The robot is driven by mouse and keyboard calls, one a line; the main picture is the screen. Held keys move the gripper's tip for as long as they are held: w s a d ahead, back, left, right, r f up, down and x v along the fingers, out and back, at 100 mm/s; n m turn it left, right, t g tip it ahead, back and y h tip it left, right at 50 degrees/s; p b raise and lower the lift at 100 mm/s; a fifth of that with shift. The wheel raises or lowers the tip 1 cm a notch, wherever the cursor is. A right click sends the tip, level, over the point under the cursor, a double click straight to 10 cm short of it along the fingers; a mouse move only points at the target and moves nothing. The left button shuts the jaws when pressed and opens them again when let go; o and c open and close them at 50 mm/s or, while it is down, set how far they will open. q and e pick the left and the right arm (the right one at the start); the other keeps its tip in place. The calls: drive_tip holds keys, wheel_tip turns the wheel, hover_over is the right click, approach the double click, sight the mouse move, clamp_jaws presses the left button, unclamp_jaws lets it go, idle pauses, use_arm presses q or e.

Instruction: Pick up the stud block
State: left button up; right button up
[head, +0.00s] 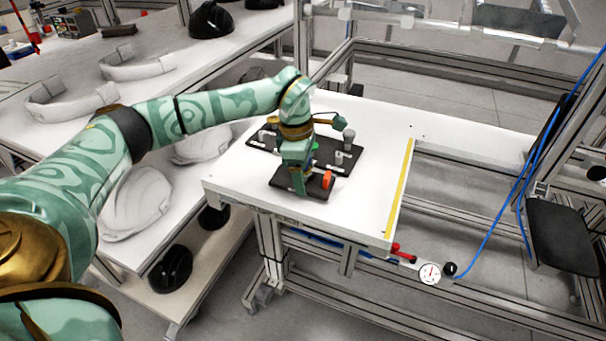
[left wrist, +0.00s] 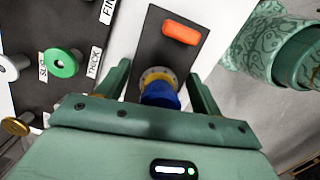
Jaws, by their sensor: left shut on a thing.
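My left gripper (head: 298,182) reaches down over a small black plate (head: 281,181) on the white table. In the left wrist view, the jaws (left wrist: 159,80) are on both sides of a blue piece with a brass ring (left wrist: 160,88), which seems to be the stud block. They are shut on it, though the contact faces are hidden. An orange piece (left wrist: 181,32) is on the same plate, just beyond the blue piece, and shows in the head view (head: 327,180) right of the gripper. I cannot tell whether the blue piece touches the plate. My right gripper is out of view.
A larger black board (head: 262,141) with knobs lies behind the plate; a green knob (left wrist: 62,63) and labels show there. The white table (head: 372,150) is clear to the right, up to a yellow strip (head: 400,187). Shelves with white helmet shells (head: 137,203) stand left.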

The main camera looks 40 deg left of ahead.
use_arm(q)
drive_tip(key=s+a+r+p, duration=0.1)
drive_tip(key=s+r+p, duration=0.5)
drive_tip(key=s+r, duration=0.6)
drive_tip(key=shift+s+p, duration=0.3)
drive_tip(key=shift+s, duration=0.7)
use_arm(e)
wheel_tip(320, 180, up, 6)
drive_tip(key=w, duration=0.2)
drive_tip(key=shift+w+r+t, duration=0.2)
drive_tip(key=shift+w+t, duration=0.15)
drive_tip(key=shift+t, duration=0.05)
